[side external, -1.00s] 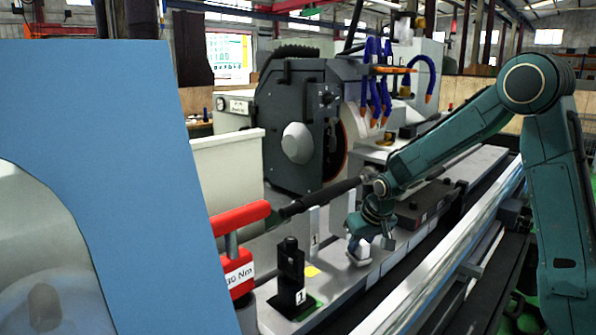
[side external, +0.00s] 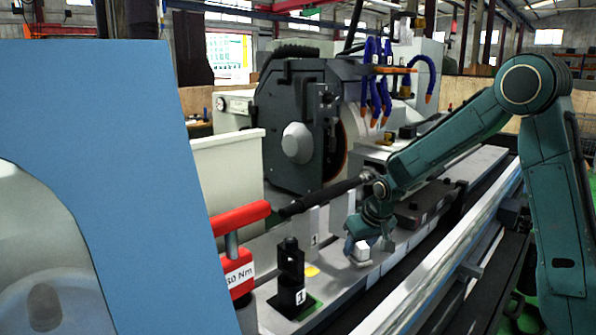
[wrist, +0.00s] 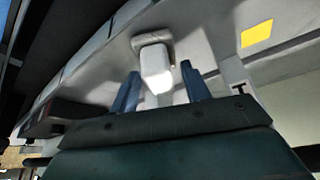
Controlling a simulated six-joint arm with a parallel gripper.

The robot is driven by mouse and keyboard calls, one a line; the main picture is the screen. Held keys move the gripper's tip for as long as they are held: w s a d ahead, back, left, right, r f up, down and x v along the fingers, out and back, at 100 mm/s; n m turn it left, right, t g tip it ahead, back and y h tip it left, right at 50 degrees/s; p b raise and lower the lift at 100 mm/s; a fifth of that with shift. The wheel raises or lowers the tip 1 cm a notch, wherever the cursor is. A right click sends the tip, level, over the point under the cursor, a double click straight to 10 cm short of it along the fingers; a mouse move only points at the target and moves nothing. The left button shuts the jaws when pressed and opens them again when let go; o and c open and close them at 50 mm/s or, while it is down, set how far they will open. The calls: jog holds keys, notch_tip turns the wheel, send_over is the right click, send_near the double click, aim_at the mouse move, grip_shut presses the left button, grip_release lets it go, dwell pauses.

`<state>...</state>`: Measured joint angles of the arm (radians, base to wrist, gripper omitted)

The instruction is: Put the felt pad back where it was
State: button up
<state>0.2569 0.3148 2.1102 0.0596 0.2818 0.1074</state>
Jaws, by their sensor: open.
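A small pale block (wrist: 156,67) with a grey base piece stands on the grey machine bed in the wrist view. It also shows in the side view (side external: 361,251). I cannot tell for sure whether this is the felt pad. My gripper (wrist: 160,86) is open, with one blue finger on each side of the pale block in the picture. I cannot tell whether either finger touches it. In the side view my gripper (side external: 371,240) is low over the bed, right at the block, and its fingers are partly hidden.
A flat yellow patch (wrist: 256,33) lies on the bed, also in the side view (side external: 312,271). A black post (side external: 290,272) marked 1 and a red-handled tool (side external: 240,217) stand to the left. The grinder housing (side external: 300,125) rises behind. A blue panel (side external: 110,130) fills the left foreground.

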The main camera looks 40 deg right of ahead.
jog(key=v, duration=1.2)
jog(key=shift+r, duration=0.1)
dwell(0.5)
jog(key=s+a+r+n, duration=0.1)
jog(key=s+a, duration=0.2)
jog(key=s, duration=0.4)
jog(key=s+a+r+n+y, duration=0.1)
jog(key=s+a+n, duration=0.1)
jog(key=s+a, duration=0.2)
jog(key=s+a+r+n+t+y, duration=0.1)
jog(key=s+a, duration=0.3)
jog(key=s, duration=0.6)
jog(key=shift+n, duration=0.3)
